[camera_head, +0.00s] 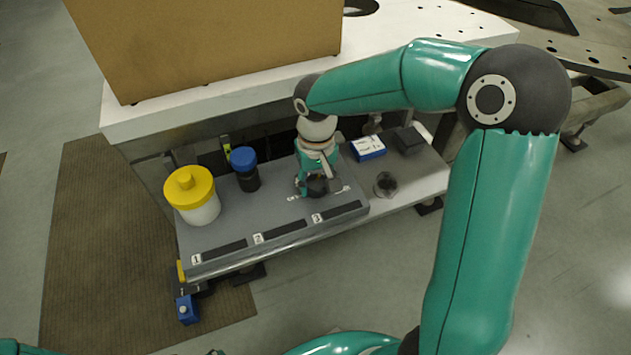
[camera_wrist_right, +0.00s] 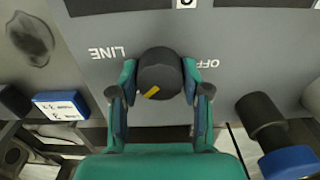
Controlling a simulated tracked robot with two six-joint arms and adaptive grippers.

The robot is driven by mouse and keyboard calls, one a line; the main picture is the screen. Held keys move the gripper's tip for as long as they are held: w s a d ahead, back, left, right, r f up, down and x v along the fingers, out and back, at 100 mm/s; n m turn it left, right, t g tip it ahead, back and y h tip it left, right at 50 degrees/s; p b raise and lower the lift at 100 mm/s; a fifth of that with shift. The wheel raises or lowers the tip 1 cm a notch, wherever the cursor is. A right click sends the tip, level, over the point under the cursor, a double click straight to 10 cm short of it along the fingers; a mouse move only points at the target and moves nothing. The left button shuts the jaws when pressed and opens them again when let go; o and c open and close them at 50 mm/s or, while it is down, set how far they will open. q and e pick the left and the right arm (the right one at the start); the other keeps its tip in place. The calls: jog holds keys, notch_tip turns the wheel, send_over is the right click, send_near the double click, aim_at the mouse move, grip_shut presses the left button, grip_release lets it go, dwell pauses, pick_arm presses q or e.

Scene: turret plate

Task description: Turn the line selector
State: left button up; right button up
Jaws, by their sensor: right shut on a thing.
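The line selector is a dark round knob (camera_wrist_right: 160,66) on the grey panel (camera_head: 235,213), with a yellow mark on its near side. In the right wrist view the yellow mark points to the lower left. The LINE label (camera_wrist_right: 108,53) lies left of the knob and the OFF label (camera_wrist_right: 206,65) right of it, both upside down. My right gripper (camera_head: 316,181) is shut on the knob, one finger on each side; it also shows in the wrist view (camera_wrist_right: 160,85). In the head view the gripper partly hides the knob. My left gripper is not in view.
A yellow-lidded white jar (camera_head: 192,195) and a blue-capped black cylinder (camera_head: 245,170) stand on the panel's left. A blue-and-white box (camera_head: 367,148), a dark block (camera_head: 408,140) and a small dark cup (camera_head: 385,184) are to the right. A cardboard box (camera_head: 205,40) stands behind.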

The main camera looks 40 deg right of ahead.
aim_at(316, 181)
jog(key=shift+w+r, duration=0.1)
jog(key=shift+w, duration=0.1)
jog(key=o, duration=1.1)
jog(key=shift+s, duration=0.1)
jog(key=shift+o, duration=0.2)
notch_tip(316, 181, up, 12)
